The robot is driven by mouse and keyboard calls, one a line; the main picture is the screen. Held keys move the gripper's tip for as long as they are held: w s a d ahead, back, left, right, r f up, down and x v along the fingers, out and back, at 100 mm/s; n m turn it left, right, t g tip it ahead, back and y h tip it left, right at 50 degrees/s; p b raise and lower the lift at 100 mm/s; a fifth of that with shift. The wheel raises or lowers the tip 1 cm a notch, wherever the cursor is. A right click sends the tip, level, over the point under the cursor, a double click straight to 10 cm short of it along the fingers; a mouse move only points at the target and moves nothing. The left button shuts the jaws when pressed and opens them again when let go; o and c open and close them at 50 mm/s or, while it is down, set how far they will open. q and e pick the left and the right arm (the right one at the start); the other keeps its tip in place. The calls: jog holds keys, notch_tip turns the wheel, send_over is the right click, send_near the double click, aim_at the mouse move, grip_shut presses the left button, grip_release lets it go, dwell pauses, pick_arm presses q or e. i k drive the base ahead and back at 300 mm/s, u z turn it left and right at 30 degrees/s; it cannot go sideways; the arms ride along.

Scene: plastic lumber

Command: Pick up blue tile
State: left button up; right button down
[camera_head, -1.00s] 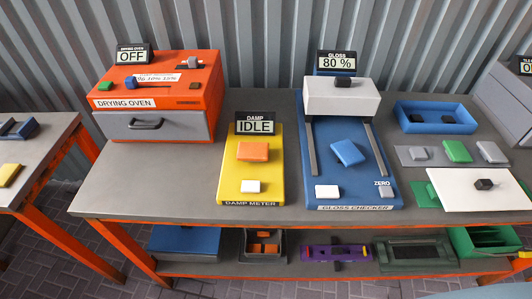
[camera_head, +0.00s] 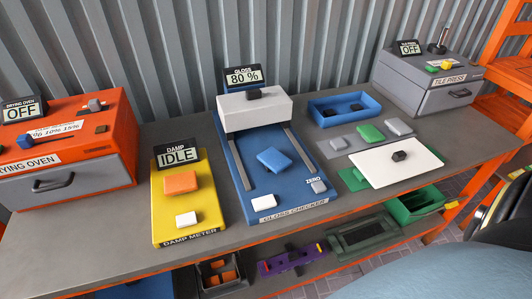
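The blue tile (camera_head: 274,160) lies flat, turned slightly, on the blue bed of the gloss checker (camera_head: 246,190). The bed has two grey rails, and a white hood (camera_head: 255,110) with a dark knob stands at its far end. The display (camera_head: 243,77) above reads GLOSS 80 %. A white block (camera_head: 264,202) and a grey ZERO button (camera_head: 318,186) sit at the bed's near end. The tile is uncovered and nothing touches it from above. Neither of my grippers is in view.
The yellow damp meter (camera_head: 160,220) with an orange tile (camera_head: 181,183) stands left, beyond it the drying oven (camera_head: 70,160). Right are a blue tray (camera_head: 373,98), a white board (camera_head: 420,165) and the tile press (camera_head: 425,90). A lower shelf holds bins.

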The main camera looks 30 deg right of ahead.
aim_at(277, 162)
jog(key=u, duration=1.75)
jog(key=k, duration=0.95)
jog(key=z, duration=1.75)
jog(key=i, duration=0.5)
jog(key=u, duration=0.05)
